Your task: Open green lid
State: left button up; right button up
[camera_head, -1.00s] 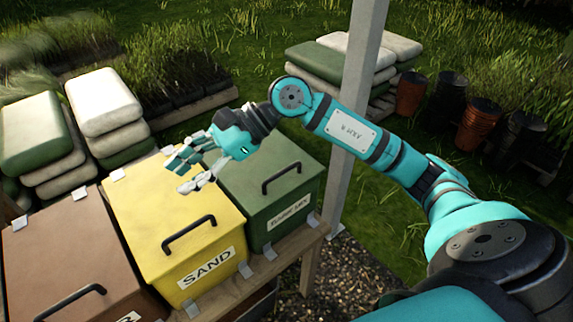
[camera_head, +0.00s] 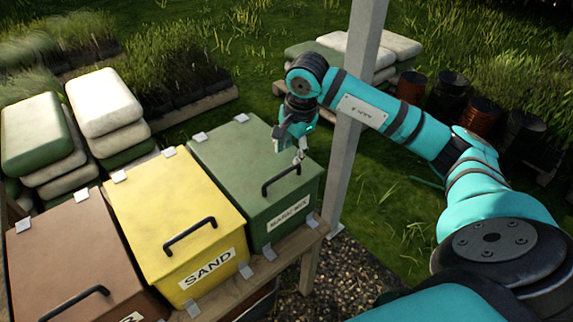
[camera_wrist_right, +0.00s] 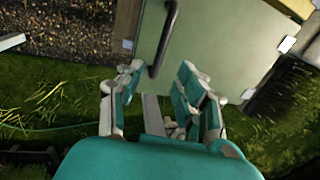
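The green bin's lid (camera_head: 235,165) is down, with a black bar handle (camera_head: 281,179) near its front edge and a label on the front face. My right gripper (camera_head: 288,150) points down above the far right part of the green lid, a little behind the handle. In the right wrist view the gripper (camera_wrist_right: 155,95) has its fingers spread apart with nothing between them. The handle (camera_wrist_right: 163,40) shows just beyond the fingertips there, on the pale green lid (camera_wrist_right: 205,45). My left gripper does not show.
A yellow SAND bin (camera_head: 170,215) and a brown bin (camera_head: 75,260) stand to the left on the same wooden bench (camera_head: 255,283). A grey post (camera_head: 350,130) rises close beside my right arm. Stacked sacks (camera_head: 105,110) and pots (camera_head: 480,120) stand behind.

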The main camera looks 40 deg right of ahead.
aim_at(285, 171)
jog(key=f, duration=0.2)
jog(key=w+f+p, duration=0.1)
jog(key=f, duration=0.4)
jog(key=shift+w+a+f, duration=0.15)
jog(key=shift+w+f, duration=0.15)
jog(key=shift+f, duration=0.1)
jog(key=shift+c, duration=0.3)
grip_shut()
